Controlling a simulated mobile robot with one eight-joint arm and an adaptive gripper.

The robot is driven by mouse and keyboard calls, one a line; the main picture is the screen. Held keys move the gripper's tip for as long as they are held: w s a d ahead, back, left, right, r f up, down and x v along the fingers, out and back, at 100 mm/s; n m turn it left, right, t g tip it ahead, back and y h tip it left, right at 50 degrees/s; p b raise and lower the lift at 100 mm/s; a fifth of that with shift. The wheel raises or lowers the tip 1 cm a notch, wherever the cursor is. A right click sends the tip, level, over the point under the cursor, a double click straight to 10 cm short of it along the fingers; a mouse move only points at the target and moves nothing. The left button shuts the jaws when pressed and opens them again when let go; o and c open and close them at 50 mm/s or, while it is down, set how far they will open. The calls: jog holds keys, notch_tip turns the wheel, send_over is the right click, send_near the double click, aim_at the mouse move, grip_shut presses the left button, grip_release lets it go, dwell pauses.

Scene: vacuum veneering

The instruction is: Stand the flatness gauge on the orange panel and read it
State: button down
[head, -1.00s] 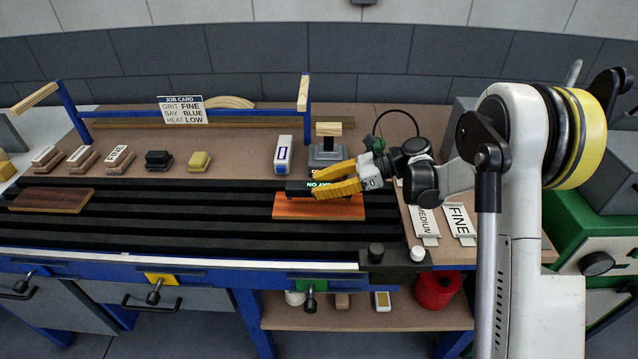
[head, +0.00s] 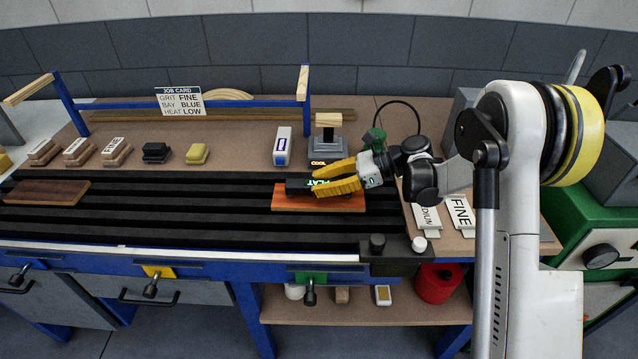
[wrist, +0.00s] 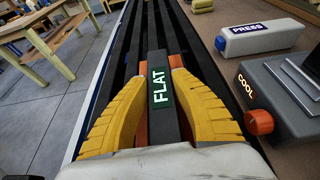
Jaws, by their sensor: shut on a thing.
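The orange panel (head: 290,200) lies on the black slatted bed in the head view. The flatness gauge (wrist: 160,84) is a dark bar with a green display that reads "FLAT". It stands on the panel, and its display also shows in the head view (head: 325,183). My gripper (head: 325,180) has yellow fingers closed on the gauge from either side. In the wrist view the fingers (wrist: 160,95) flank the gauge, with orange panel showing beside it. The gauge's underside is hidden, so its full contact with the panel cannot be seen.
A grey heater (head: 327,148) marked "COOL" and a white "PRESS" block (head: 283,146) stand just behind the panel. A brown panel (head: 45,192) lies at the bed's left. Sanding blocks (head: 117,152) line the back. The bed between the panels is clear.

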dwell(0.3)
jog(key=c, duration=1.1)
grip_release()
jog(key=shift+o, duration=0.2)
jog(key=shift+f, duration=0.1)
jog(key=v, duration=1.2)
jog(key=s+r+n+t+h, duration=0.1)
jog(key=s+r+n+h, duration=0.1)
jog(key=s, duration=0.4)
jog(key=s+d+r+n+t+h, duration=0.1)
jog(key=s+r+n+h, duration=0.1)
jog(key=s+n+h, duration=0.2)
jog(key=s+r+n+t+h, duration=0.2)
jog(key=s+n, duration=0.3)
jog(key=s, duration=0.3)
jog(key=shift+s+d+r+h, duration=0.25)
jog(key=shift+s+d+h, duration=0.15)
jog(key=shift+h, duration=0.5)
jog(key=s+d+f+n+t+h, duration=0.1)
jog(key=s+d+n+t+h, duration=0.1)
jog(key=s+d+n, duration=0.3)
jog(key=shift+s+f+n+t+h, duration=0.4)
jog(key=shift+s+n+h, duration=0.5)
jog(key=shift+s+n, duration=0.5)
